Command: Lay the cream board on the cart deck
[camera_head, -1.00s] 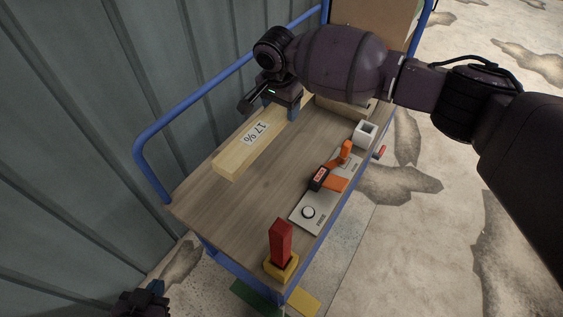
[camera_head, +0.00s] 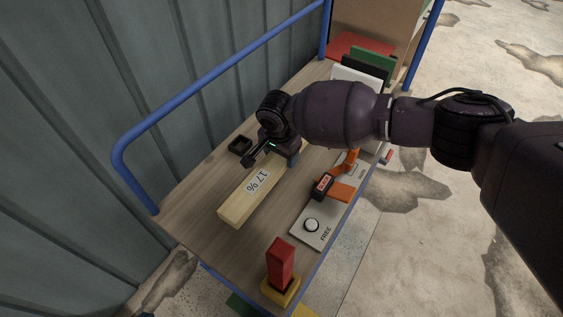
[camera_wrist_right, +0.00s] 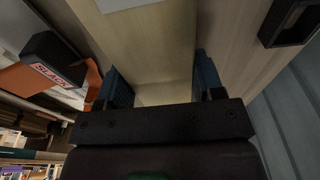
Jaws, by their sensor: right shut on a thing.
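The cream board (camera_head: 238,207) is a long pale wooden bar with a white "17%" label on top. It lies lengthwise along the wooden cart deck (camera_head: 190,208); whether it touches the deck or is held just above it I cannot tell. My right gripper (camera_head: 276,160) is shut on the board's far part, which the gripper and arm partly hide. In the right wrist view the board (camera_wrist_right: 150,50) runs between the two blue-padded fingers (camera_wrist_right: 162,82). My left gripper is not in view.
A small black open box (camera_head: 240,145) stands left of the board. To the right are a pale panel (camera_head: 313,235) marked FREE, an orange clamp (camera_head: 342,191) with a black SLACK block (camera_head: 321,186), and a red post (camera_head: 280,262). A blue rail (camera_head: 225,80) borders the left.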

